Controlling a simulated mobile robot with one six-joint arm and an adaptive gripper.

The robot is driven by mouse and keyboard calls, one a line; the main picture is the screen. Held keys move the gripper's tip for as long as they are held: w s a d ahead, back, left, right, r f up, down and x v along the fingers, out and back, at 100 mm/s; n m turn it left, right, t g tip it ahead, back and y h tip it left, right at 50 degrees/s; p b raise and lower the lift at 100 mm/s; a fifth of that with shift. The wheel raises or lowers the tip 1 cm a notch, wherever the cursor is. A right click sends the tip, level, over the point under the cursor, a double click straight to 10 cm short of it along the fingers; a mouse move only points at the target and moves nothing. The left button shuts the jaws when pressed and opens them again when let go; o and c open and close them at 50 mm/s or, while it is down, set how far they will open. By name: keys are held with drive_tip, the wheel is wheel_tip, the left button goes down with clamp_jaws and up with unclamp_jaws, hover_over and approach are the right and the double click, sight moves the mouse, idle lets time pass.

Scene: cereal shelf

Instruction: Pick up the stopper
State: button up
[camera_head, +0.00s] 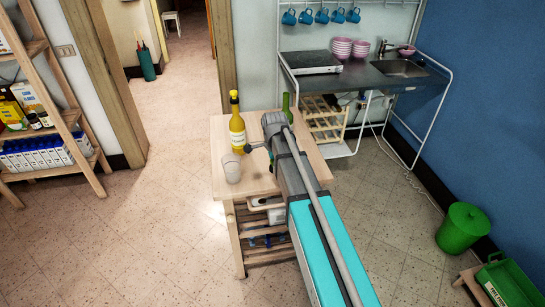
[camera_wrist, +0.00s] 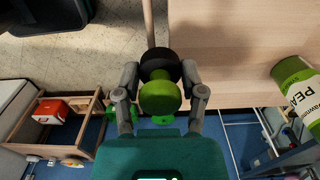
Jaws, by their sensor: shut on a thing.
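My gripper (camera_wrist: 160,82) is shut on the stopper (camera_wrist: 160,97), a small piece with a bright green rounded part and a black rounded part. One grey finger is on each side of it in the wrist view. The black part lies toward the top of that view, the green part nearer my palm. The table edge and floor show behind it. In the head view my arm reaches over the wooden table (camera_head: 222,150); the stopper cannot be made out there. Whether it touches anything below is unclear.
A yellow bottle (camera_head: 237,130) and a pale cup (camera_head: 232,168) stand on the table left of my arm. A green labelled container (camera_wrist: 297,85) is at the right of the wrist view. A wooden shelf (camera_head: 83,160) stands left; floor between is clear.

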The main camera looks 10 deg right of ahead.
drive_tip(key=shift+s+r+p, duration=0.2)
drive_tip(key=shift+s+r, duration=0.05)
drive_tip(key=shift+s, duration=0.35)
drive_tip(key=shift+s+r+p, duration=0.15)
drive_tip(key=shift+s+r, duration=0.15)
drive_tip(key=shift+s, duration=0.35)
drive_tip(key=shift+s+r+p, duration=0.2)
drive_tip(key=shift+s+r, duration=0.05)
drive_tip(key=shift+s, duration=0.35)
